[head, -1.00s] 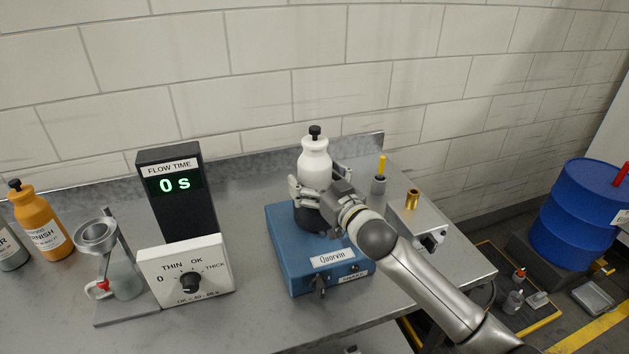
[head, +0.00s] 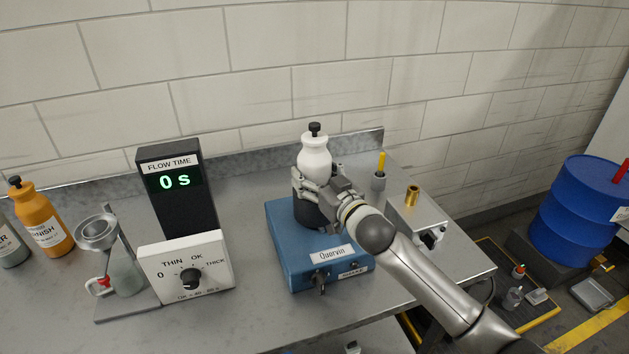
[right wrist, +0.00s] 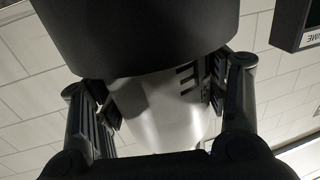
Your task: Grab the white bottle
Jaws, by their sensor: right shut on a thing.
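The white bottle (head: 314,152) with a black cap stands upright in a black holder (head: 310,212) on top of the blue device labelled Quorvin (head: 285,242). My right gripper (head: 322,184) is shut on the bottle, its fingers on either side of the lower body. In the right wrist view the white bottle (right wrist: 165,108) sits between the two fingers, and a large dark round shape covers the top of that picture. The lower end of the bottle is hidden by the gripper and holder in the head view. My left gripper is not in view.
Left of the blue device are the flow time display (head: 178,205), a dial box (head: 188,268), a metal funnel cup (head: 97,232) and an orange varnish bottle (head: 48,228). A blue drum (head: 575,212) stands on the floor.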

